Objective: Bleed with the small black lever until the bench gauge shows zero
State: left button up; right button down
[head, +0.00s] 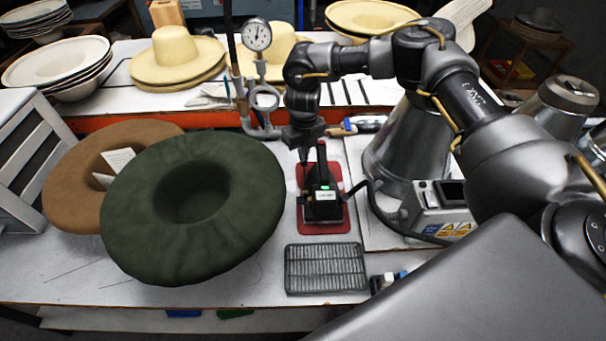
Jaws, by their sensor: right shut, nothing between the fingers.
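The bench gauge (257,35) is a round white dial on a grey pipe fitting (265,101) at the back of the bench. Its needle is too small to read surely. I cannot pick out the small black lever with certainty; part of the fitting's lower area lies close to my arm. My right gripper (304,152) points down, shut and empty, to the right of the fitting and just behind a black tool (322,200) with an upright handle. I cannot tell whether it touches that handle. My left gripper is not in view.
The black tool stands on a red mat (325,229), with a wire rack (325,268) in front. A green felt hat (192,207) and a brown one (75,190) fill the left. A metal cone (408,145) and a grey control box (440,208) stand right.

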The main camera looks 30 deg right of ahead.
jog(key=shift+r, duration=0.1)
notch_tip(320, 180, up, 7)
jog(key=p, duration=0.5)
dwell(0.7)
